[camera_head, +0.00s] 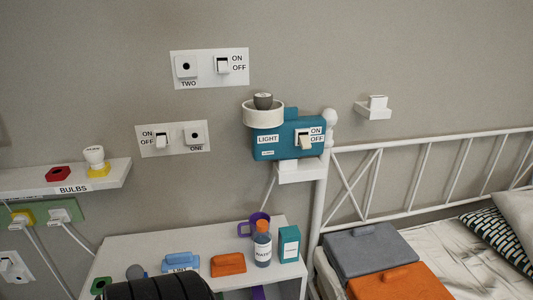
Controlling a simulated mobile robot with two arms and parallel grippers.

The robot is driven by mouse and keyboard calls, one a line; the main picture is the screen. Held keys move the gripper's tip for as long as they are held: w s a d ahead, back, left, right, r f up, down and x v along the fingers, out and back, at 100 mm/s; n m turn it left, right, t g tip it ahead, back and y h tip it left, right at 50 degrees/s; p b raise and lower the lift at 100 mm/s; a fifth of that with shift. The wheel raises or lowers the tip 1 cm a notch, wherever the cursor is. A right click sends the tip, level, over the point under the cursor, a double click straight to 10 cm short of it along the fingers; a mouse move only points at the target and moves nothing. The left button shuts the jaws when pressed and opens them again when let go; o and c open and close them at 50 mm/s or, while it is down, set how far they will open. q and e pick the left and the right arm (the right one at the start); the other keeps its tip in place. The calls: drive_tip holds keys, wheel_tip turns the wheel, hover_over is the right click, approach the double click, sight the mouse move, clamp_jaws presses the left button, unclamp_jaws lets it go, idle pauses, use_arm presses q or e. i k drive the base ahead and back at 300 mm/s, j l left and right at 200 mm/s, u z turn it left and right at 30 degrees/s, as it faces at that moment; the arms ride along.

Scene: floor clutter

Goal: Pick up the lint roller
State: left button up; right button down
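A blue object (181,262) lies on the white table top (120,255). Its pale label is too small to read surely but looks like "LINT", so it may be the lint roller. It lies between a grey round thing on its left and an orange block on its right. Neither of my grippers shows in the head view.
Around it on the table are an orange block (228,264), a purple mug (250,226), a labelled bottle (262,244) and a teal box (289,244). A black ribbed shape (157,288) covers the table's front left. A bed rail (430,146) stands at right.

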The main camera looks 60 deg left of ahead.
sight(175, 262)
drive_tip(key=u, duration=2.6)
drive_tip(key=z, duration=1.95)
drive_tip(key=u, duration=1.8)
